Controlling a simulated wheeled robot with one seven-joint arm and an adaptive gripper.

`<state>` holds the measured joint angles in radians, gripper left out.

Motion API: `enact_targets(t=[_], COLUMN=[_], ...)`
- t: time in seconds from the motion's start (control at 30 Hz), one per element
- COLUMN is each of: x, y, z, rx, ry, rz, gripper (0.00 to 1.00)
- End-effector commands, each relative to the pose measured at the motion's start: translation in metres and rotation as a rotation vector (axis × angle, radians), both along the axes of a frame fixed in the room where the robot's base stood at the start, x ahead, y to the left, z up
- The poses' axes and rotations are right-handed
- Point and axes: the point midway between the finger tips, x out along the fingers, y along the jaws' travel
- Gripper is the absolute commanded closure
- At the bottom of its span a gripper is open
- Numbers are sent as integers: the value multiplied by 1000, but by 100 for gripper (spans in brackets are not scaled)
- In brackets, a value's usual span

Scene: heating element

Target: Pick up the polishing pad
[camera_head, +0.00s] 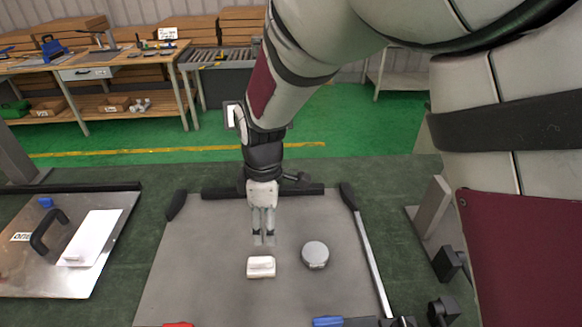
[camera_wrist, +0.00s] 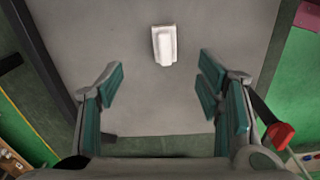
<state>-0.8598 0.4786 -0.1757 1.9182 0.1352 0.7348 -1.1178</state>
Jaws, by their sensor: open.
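A small white block with a raised grip along its top, which looks like the polishing pad (camera_head: 261,267), lies on the grey work plate. In the wrist view the pad (camera_wrist: 164,46) shows ahead of the fingers, roughly centred between them. My gripper (camera_head: 264,239) points down above the plate, a little behind the pad in the head view. In the wrist view my gripper (camera_wrist: 162,88) has its fingers spread wide with nothing between them. The pad is fully visible and apart from the fingers.
A round grey puck (camera_head: 315,255) lies close right of the pad. A blue-handled tool (camera_head: 328,321) and a red item (camera_head: 178,324) are at the plate's front edge. A metal tray (camera_head: 92,279) with a black handle stands left. The plate around the pad is mostly clear.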

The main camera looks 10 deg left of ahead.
Motion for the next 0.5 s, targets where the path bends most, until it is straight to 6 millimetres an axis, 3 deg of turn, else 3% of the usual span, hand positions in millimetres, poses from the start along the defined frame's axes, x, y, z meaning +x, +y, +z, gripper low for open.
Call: enact_targets(t=[0.13,0.27,0.5], x=[-5,-5,-4], y=[15,17,16], z=[-19,-34,-80], rx=[-20,-23,-24], ry=[8,10,11], rz=[76,90,88], gripper=[40,40,40])
